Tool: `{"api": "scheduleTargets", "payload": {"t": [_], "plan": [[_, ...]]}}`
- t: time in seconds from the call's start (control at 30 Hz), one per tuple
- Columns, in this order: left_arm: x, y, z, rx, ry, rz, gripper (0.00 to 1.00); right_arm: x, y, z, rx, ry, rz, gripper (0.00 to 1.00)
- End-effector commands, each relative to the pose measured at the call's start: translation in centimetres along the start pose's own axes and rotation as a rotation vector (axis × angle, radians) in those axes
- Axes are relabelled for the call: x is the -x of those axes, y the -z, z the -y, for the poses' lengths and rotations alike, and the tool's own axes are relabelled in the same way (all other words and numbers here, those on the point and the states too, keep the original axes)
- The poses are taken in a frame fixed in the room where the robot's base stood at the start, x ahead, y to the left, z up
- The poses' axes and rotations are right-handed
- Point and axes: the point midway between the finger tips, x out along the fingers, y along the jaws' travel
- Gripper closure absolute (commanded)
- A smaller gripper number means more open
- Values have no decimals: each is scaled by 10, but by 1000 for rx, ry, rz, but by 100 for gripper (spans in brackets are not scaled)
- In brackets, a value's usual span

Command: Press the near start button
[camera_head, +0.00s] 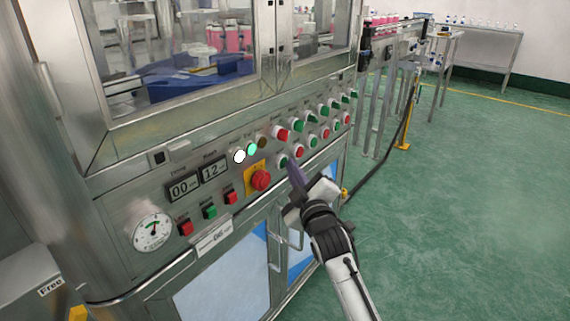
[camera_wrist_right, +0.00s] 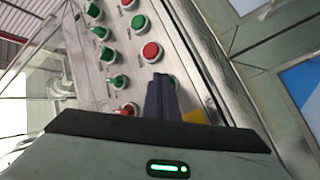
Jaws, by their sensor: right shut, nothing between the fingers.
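The near green button (camera_head: 283,161) sits at the near end of the lower row on the machine's sloped steel panel, beside a red button (camera_head: 299,152). My right gripper (camera_head: 293,168) is shut and empty, its dark fingertips right by the near green button. I cannot tell whether they touch it. In the right wrist view the shut fingers (camera_wrist_right: 161,82) point at the panel just below the red button (camera_wrist_right: 151,51) and hide most of the near green button. My left gripper is not in view.
A red emergency stop (camera_head: 261,180) on a yellow plate lies left of my gripper. Lit lamps (camera_head: 240,156), displays and a gauge (camera_head: 152,231) are further left. Green floor (camera_head: 460,210) is clear at right.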

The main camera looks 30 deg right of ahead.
Motion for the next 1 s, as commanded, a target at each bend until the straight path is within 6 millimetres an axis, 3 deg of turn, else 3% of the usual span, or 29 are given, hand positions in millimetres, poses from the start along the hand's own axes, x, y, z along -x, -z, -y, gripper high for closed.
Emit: {"api": "scheduleTargets", "payload": {"t": [0.77,1.0], "plan": [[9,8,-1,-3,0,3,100,13,-6,-7,-1,0,-1,100],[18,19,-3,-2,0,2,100,28,-13,-17,2,1,1,100]]}}
